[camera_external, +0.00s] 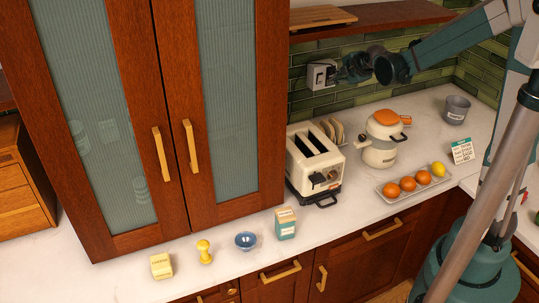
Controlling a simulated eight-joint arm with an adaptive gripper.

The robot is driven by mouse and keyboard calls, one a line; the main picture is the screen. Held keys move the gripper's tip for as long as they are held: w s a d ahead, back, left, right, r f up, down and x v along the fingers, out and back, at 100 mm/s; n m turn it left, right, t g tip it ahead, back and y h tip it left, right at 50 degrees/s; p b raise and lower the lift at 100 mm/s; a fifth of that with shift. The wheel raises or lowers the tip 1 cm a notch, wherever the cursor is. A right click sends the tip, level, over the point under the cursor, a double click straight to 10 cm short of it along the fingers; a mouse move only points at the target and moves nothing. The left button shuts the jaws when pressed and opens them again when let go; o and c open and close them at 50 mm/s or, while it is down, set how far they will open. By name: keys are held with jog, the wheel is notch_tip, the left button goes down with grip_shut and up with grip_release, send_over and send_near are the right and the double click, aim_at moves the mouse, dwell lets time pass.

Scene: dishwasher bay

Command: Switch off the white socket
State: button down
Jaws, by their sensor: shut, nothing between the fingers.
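The white socket (321,74) is a small white box on the green tiled wall, above the toaster and below the wooden shelf. My gripper (344,70) is at the socket's right side, with its shut, empty fingers pointing left toward it. The fingertips are small and dark here, so I cannot tell whether they touch the socket. The position of the switch is too small to make out.
Below stand a cream toaster (315,162), a pot with an orange lid (382,142) and a tray (416,184) of oranges and a lemon. A wooden shelf (378,17) overhangs the socket. A tall cabinet (270,110) stands to the left.

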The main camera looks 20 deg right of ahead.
aim_at(326, 67)
jog(key=shift+w+f+p, duration=0.1)
jog(key=shift+w+f, duration=0.4)
jog(key=shift+w, duration=0.85)
jog(key=shift+w+f+p, duration=0.1)
jog(key=shift+w+f, duration=0.45)
jog(key=shift+w, duration=0.75)
jog(key=shift+w+f+p, duration=0.1)
jog(key=shift+w+f, duration=0.4)
jog(key=shift+w, duration=0.85)
jog(key=shift+w, duration=0.1)
jog(key=shift+w+r+b, duration=0.25)
jog(key=shift+w+b, duration=0.05)
jog(key=shift+w, duration=0.15)
jog(key=shift+r, duration=0.1)
jog(key=shift+r+p, duration=0.3)
jog(key=shift+r, duration=0.4)
